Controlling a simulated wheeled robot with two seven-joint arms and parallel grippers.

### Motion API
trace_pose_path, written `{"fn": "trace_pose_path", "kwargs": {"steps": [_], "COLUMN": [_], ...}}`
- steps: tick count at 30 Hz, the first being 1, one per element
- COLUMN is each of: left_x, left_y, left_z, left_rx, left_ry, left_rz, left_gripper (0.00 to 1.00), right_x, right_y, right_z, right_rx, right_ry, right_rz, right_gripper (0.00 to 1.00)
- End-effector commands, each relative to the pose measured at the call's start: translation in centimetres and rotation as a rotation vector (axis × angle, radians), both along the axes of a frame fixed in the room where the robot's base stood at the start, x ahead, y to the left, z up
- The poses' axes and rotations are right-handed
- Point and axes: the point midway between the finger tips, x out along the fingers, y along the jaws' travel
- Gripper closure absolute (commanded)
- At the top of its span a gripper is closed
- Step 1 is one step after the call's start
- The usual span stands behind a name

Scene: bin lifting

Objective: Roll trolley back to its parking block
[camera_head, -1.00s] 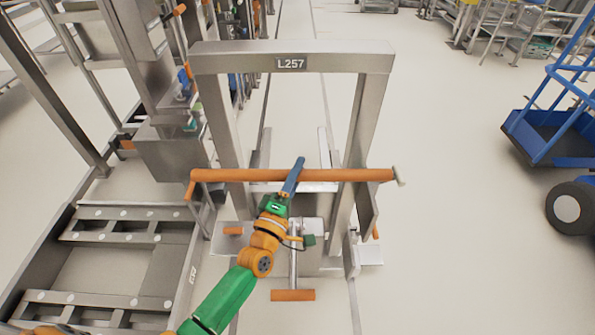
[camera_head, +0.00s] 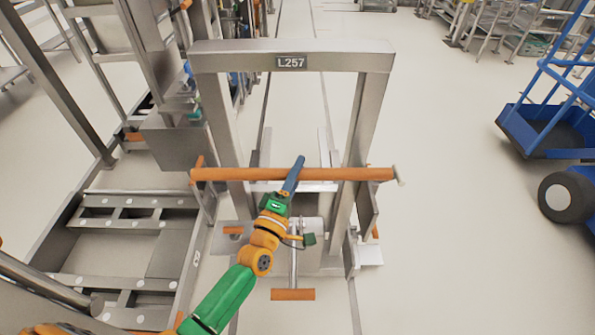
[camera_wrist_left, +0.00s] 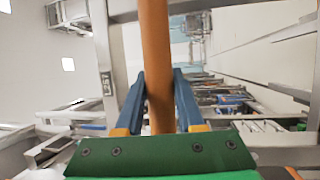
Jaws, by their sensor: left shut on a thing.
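The trolley (camera_head: 376,100) is a grey metal frame with the label L257 on its top bar. An orange handle bar (camera_head: 340,174) runs across it. My left gripper (camera_head: 296,170) is shut on the handle bar near its middle. In the left wrist view the blue fingers (camera_wrist_left: 158,95) sit on either side of the orange bar (camera_wrist_left: 155,40). An orange foot pedal (camera_head: 293,295) shows low at the trolley's near side. I cannot pick out a parking block. My right gripper is not in view.
A grey metal structure with a ladder-like floor frame (camera_head: 150,214) stands close on the left. A blue cart (camera_head: 540,125) with a black wheel (camera_head: 566,198) stands at the right. Pale floor (camera_head: 455,210) is open between trolley and cart. Racks (camera_head: 500,30) stand far back.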

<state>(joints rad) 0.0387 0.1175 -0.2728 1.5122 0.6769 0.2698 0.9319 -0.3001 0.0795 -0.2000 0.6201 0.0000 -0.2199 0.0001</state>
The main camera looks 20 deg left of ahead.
Motion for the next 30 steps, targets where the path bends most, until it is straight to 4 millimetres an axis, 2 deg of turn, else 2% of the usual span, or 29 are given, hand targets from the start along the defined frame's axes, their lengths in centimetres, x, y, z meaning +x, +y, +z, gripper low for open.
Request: {"fn": "trace_pose_path", "kwargs": {"steps": [1, 4, 5, 8, 17, 20, 25, 30], "left_x": [0.1, 0.1, 0.1, 0.1, -0.1, -1.6, -5.3, -6.9], "left_y": [0.1, 0.1, 0.1, 0.1, 0.1, 0.3, 0.7, 0.9], "left_z": [0.8, 0.9, 0.9, 0.7, 0.3, -0.2, -0.8, -0.9], "left_rx": [-0.005, -0.005, -0.005, -0.004, -0.002, -0.002, -0.002, -0.002], "left_ry": [-0.021, -0.021, -0.021, -0.018, -0.008, -0.006, -0.01, -0.012], "left_rz": [0.006, 0.006, 0.006, 0.004, 0.002, 0.002, 0.003, 0.003], "left_gripper": [1.0, 1.0, 0.6, 0.33, 0.33, 0.33, 0.33, 0.33], "right_x": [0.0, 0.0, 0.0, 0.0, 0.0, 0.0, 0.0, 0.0], "right_y": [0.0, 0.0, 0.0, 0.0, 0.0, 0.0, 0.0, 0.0], "right_z": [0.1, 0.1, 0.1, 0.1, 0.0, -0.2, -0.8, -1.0], "right_rx": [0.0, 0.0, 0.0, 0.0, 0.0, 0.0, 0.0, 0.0], "right_ry": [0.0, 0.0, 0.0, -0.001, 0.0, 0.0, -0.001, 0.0], "right_rz": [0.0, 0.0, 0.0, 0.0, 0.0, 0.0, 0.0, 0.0], "right_gripper": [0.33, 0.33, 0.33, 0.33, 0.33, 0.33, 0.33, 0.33]}}
